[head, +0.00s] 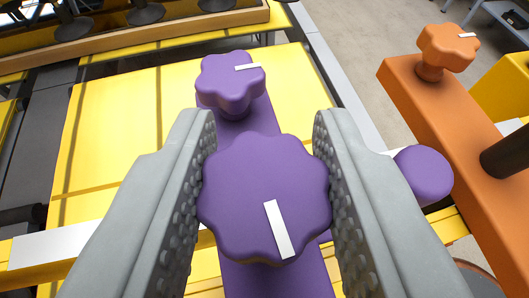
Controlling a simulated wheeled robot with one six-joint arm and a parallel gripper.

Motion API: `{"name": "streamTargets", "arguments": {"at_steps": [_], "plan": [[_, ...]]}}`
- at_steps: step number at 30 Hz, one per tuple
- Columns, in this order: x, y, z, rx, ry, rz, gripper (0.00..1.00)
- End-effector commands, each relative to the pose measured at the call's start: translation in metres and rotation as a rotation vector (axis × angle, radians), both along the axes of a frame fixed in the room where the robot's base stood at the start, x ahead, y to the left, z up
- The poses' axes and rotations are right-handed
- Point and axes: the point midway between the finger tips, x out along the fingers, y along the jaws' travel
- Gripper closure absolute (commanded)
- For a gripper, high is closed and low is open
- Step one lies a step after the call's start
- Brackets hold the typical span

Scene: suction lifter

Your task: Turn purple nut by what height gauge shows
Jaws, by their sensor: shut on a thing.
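A large purple lobed nut (255,185) sits in the middle of the head view, on a purple bar (285,282). Its white mark (279,229) runs from near the centre toward the bottom, slightly right. My gripper (264,150) has its grey, dimpled fingers on the nut's left and right sides, shut on it. A second purple nut (230,80) stands farther up the same bar, with its white mark (248,67) pointing right. No height gauge can be made out in this view.
An orange bar (425,115) with an orange lobed nut (447,46) stands at the right. A round purple knob (423,174) is just right of my right finger. Yellow panels (110,130) lie behind and left.

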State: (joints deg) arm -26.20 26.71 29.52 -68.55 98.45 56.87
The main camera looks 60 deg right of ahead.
Motion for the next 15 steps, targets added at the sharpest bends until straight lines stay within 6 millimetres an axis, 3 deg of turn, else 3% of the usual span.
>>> {"name": "streamTargets", "arguments": {"at_steps": [2, 3, 5, 15], "plan": [[0.0005, 0.0005, -0.0008, 0.0, 0.001, 0.0, 0.91], [0.0004, 0.0005, -0.0008, 0.0, 0.001, 0.0, 0.6], [0.0004, 0.0005, -0.0007, 0.0, 0.001, 0.0, 0.48], [-0.0004, 0.0017, 0.0002, 0.0, 0.0, 0.001, 0.46]]}}
